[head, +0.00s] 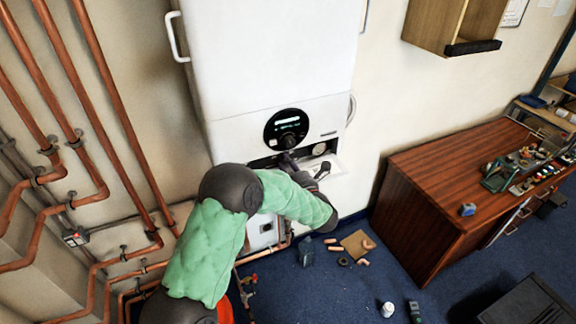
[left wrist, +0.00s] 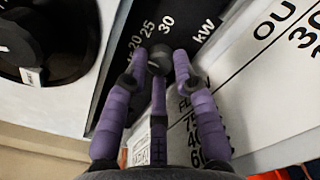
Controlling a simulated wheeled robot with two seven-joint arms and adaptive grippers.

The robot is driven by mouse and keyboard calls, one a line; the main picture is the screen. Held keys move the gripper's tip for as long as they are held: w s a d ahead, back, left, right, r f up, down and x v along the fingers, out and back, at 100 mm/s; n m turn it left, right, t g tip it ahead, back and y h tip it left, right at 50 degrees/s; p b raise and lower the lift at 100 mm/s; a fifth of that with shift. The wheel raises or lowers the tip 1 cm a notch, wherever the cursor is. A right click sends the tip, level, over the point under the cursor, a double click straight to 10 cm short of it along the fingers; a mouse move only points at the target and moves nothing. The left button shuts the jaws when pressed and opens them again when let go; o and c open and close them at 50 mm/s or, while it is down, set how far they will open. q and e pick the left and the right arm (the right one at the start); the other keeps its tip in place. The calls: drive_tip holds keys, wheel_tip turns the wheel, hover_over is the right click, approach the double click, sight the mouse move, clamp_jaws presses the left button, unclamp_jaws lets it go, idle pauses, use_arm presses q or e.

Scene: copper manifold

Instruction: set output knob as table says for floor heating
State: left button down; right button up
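The white boiler (head: 275,55) hangs on the wall in the head view, with a round black display (head: 287,129) on its front. My left gripper (head: 290,163) is just below that display, with green-sleeved arm links in front. In the left wrist view its purple fingers (left wrist: 160,62) stand apart on either side of a small dark knob (left wrist: 160,60); contact is not clear. The knob is beside a black kW scale (left wrist: 150,20) showing 20, 25 and 30. A white printed table (left wrist: 262,65) is to the right, its words partly cut off and covered by fingers. My right gripper is not seen.
A large black dial (left wrist: 15,50) is at the left of the wrist view. Copper pipes (head: 100,70) run along the left wall. A wooden bench (head: 430,190) with tools is at the right. Small parts lie on the blue floor (head: 330,295).

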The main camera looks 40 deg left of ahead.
use_arm(q)
drive_tip(key=n+b, duration=0.1)
drive_tip(key=b, duration=0.1)
drive_tip(key=n+b, duration=0.3)
drive_tip(key=b, duration=0.1)
drive_tip(key=shift+f+n, duration=0.3)
drive_tip(key=shift+r+n+b, duration=0.15)
drive_tip(key=shift+n+b, duration=0.95)
drive_tip(key=shift+b, duration=0.35)
drive_tip(key=c, duration=1)
unclamp_jaws()
drive_tip(key=shift+d, duration=0.1)
